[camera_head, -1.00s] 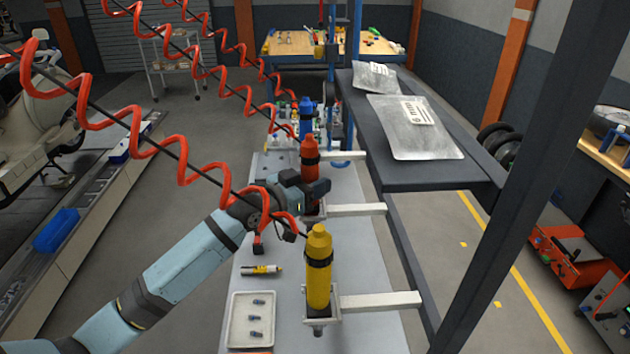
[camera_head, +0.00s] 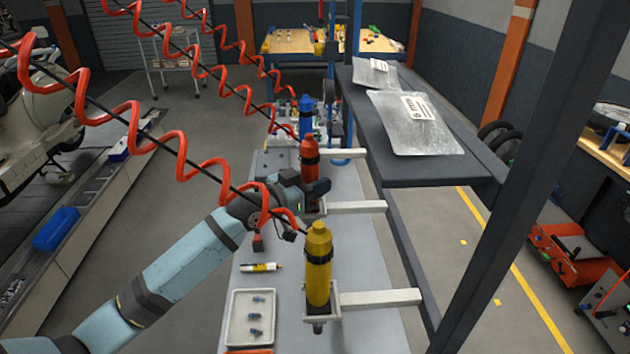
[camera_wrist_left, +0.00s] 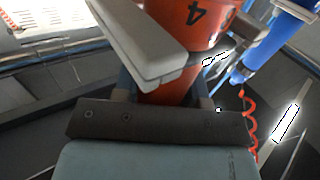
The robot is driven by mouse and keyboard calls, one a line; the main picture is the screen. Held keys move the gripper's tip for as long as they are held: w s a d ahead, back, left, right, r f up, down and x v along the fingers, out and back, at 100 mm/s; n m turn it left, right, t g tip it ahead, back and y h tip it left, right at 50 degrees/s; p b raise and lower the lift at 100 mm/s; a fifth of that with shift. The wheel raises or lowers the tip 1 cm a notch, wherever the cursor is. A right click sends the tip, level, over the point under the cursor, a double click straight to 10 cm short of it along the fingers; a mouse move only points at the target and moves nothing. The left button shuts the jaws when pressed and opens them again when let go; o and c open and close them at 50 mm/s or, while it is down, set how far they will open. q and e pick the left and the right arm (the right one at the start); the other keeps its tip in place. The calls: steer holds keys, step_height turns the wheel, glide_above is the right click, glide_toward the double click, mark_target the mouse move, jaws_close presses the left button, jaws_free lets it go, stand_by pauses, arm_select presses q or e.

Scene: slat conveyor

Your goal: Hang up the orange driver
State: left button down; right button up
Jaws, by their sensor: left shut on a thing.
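The orange driver (camera_head: 310,154) stands upright at the middle holder (camera_head: 352,208), a pale bracket arm reaching left from the dark shelf frame. My left gripper (camera_head: 316,188) is at the driver's lower body and shut on it. In the left wrist view the driver (camera_wrist_left: 192,22), marked with a 4, fills the space at the gripper's fingers (camera_wrist_left: 150,60). Its lower end is largely hidden by my gripper, so how it sits in the holder cannot be told. My right gripper is in neither view.
A yellow driver (camera_head: 319,262) stands in the near holder (camera_head: 380,299), and a blue driver (camera_head: 306,118) is farther back. Red coiled hoses (camera_head: 175,155) hang at the left. A white tray (camera_head: 237,336) and a marker-like tube (camera_head: 261,267) lie on the grey bench.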

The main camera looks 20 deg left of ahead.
arm_select(q)
steer(key=c, duration=0.6)
jaws_free()
steer(key=shift+f, duration=0.2)
steer(key=shift+s+a, duration=0.15)
steer(key=shift+s, duration=0.15)
steer(key=b+v, duration=0.3)
steer(key=v, duration=1)
steer(key=shift+r, duration=0.15)
steer(key=shift+a, duration=0.1)
